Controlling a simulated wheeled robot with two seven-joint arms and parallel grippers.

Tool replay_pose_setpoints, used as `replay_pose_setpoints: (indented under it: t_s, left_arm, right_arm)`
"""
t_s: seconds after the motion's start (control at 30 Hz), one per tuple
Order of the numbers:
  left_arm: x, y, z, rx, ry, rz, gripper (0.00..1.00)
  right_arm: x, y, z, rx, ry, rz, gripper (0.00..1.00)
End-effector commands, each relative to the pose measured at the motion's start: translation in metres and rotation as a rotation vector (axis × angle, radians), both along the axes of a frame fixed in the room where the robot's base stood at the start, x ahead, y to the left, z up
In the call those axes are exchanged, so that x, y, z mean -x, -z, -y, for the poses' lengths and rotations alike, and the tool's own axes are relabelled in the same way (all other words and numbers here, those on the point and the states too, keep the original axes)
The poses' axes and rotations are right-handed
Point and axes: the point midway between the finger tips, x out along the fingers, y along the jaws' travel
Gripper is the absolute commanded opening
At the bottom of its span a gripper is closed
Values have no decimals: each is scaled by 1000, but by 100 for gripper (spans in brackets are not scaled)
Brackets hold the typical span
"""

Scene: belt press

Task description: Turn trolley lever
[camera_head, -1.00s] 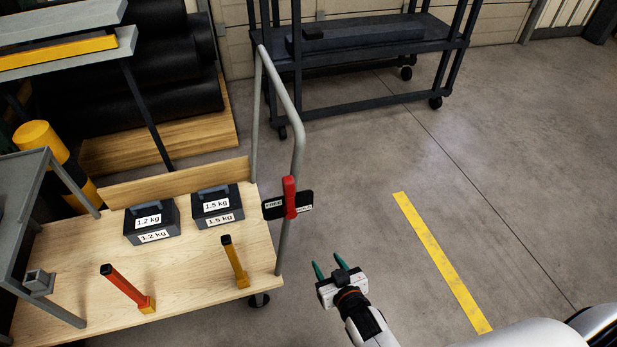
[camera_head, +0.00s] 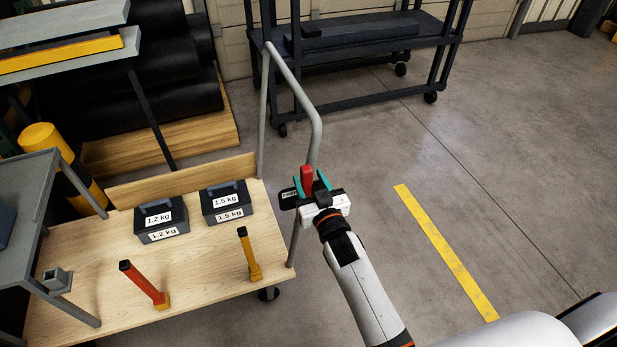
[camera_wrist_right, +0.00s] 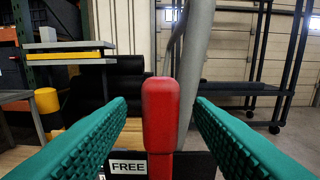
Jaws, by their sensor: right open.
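The trolley's red lever (camera_head: 307,176) stands upright on a black plate (camera_head: 288,198) fixed to the grey handle post. In the right wrist view the red lever (camera_wrist_right: 160,112) is upright in the middle, with a "FREE" label (camera_wrist_right: 128,167) on the plate to its left. My right gripper (camera_head: 311,182) is open, with its green fingers on either side of the lever. In the right wrist view gaps show between the lever and both fingers. The plate's right part is hidden behind the gripper. My left gripper is not in view.
The wooden trolley deck (camera_head: 205,270) carries two dark weights marked 1.2 kg (camera_head: 160,220) and 1.5 kg (camera_head: 227,202). A dark rack (camera_head: 350,85) is behind. The floor to the right is clear.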

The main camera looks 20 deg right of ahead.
Motion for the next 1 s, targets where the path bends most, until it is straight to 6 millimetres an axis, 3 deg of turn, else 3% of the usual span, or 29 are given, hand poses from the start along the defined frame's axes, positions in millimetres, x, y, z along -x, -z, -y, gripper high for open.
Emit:
replay_pose_setpoints:
  t_s: [0.13, 0.43, 0.73, 1.0]
  left_arm:
    - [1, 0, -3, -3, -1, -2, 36]
    - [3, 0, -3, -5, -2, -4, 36]
    - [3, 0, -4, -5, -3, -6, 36]
    - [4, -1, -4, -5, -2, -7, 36]
  right_arm:
    - [-11, 0, 0, -1, 0, 0, 47]
    - [-13, 0, 0, -1, 0, 0, 47]
    - [-13, 0, 0, -1, 0, 0, 0]
    - [-12, 0, 1, -9, 0, 0, 0]
